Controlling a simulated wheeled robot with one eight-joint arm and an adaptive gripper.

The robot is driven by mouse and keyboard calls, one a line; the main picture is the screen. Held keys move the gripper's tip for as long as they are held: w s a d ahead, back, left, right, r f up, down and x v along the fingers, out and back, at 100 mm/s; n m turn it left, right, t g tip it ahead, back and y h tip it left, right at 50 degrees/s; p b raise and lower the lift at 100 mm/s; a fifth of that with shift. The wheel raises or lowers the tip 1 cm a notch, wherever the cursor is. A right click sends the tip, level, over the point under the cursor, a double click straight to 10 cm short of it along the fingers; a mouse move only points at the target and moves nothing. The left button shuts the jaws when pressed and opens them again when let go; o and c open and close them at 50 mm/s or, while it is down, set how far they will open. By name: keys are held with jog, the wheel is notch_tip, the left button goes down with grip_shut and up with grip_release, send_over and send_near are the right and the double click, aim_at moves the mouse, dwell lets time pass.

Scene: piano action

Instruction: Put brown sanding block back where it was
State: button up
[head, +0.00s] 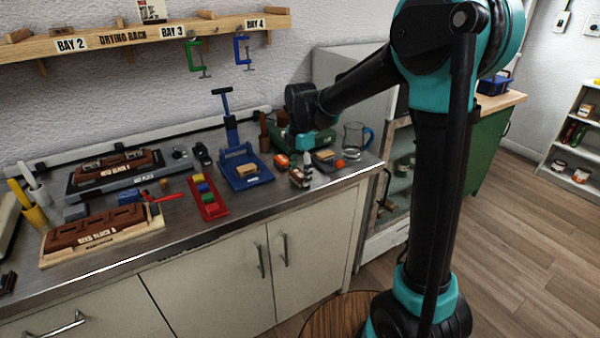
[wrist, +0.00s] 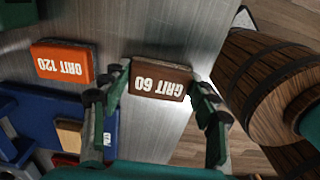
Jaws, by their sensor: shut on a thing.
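The brown sanding block (wrist: 160,79), labelled GRIT 60, sits between the two fingers of my gripper (wrist: 158,92) in the wrist view. The fingers are shut on its two ends. In the head view my gripper (head: 304,158) points down near the right end of the counter, with the block (head: 298,178) at its tips near the front edge. I cannot tell whether the block touches the counter. An orange block (wrist: 62,62), labelled GRIT 120, lies apart from it, farther from the edge; it also shows in the head view (head: 281,160).
A blue tool (head: 241,172) holding a light block stands to the left, with a red tray (head: 208,198) beyond it. A glass jug (head: 352,136) stands at the back right. A wooden barrel (wrist: 262,75) stands on the floor beyond the counter edge.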

aim_at(300, 173)
jog(key=o, duration=1.2)
jog(key=shift+f, duration=0.1)
notch_tip(300, 173, up, 12)
jog(key=s+d+f+m+t, duration=0.1)
jog(key=s+d+f+m, duration=0.5)
jog(key=d+m, duration=0.1)
jog(key=s+d+f+m+t, duration=0.2)
jog(key=s+d+f+m, duration=0.5)
jog(key=d+m, duration=0.1)
jog(key=s+d+f+m+t, duration=0.1)
jog(key=s+d+f+m, duration=0.5)
jog(key=d+f+m, duration=0.1)
jog(key=shift+s+d+f+m, duration=0.15)
jog(key=shift+d+m, duration=0.2)
jog(key=shift+m, duration=0.35)
jog(key=shift+s+d+r+m, duration=0.1)
jog(key=shift+d+m, duration=0.2)
jog(key=shift+m, duration=0.4)
